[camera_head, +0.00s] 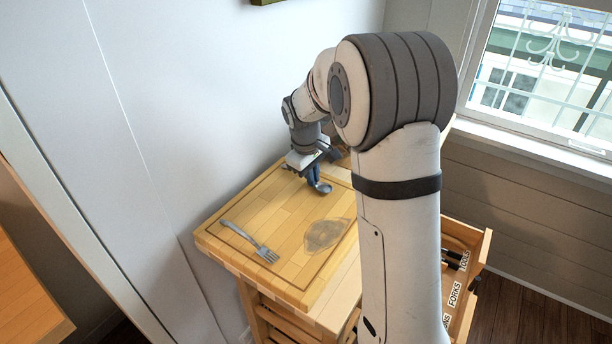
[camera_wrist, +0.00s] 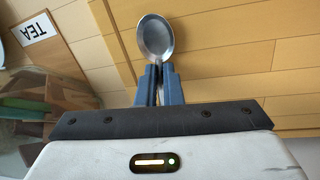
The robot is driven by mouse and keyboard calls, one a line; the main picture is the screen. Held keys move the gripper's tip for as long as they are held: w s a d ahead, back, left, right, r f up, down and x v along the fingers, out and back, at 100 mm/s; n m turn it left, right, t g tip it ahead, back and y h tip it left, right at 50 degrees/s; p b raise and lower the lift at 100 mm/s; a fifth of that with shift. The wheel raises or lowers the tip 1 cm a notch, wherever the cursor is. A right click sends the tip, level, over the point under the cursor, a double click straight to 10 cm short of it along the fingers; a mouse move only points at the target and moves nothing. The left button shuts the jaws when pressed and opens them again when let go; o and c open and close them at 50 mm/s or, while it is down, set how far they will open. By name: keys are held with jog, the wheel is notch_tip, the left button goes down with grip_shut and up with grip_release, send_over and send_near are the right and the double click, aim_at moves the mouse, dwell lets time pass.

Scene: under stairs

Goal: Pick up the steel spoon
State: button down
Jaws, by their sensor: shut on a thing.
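The steel spoon (camera_wrist: 155,38) is in my gripper (camera_wrist: 158,78). In the wrist view its round bowl sticks out beyond the blue fingertips, and its handle is hidden between them. The fingers are shut on it. In the head view my gripper (camera_head: 314,176) points down over the far part of the wooden board, and the spoon's bowl (camera_head: 323,187) shows just beside the fingertips. I cannot tell whether the spoon touches the board.
A fork (camera_head: 250,241) lies on the wooden board (camera_head: 285,215) near its left edge. A grey oval patch (camera_head: 325,233) marks the board. An open drawer (camera_head: 480,255) with labels such as "FORKS" is at right. A wall stands behind. A "TEA" label (camera_wrist: 33,28) shows at upper left.

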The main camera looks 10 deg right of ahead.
jog(key=shift+r, duration=0.1)
notch_tip(320, 180, up, 10)
dwell(0.6)
dwell(0.8)
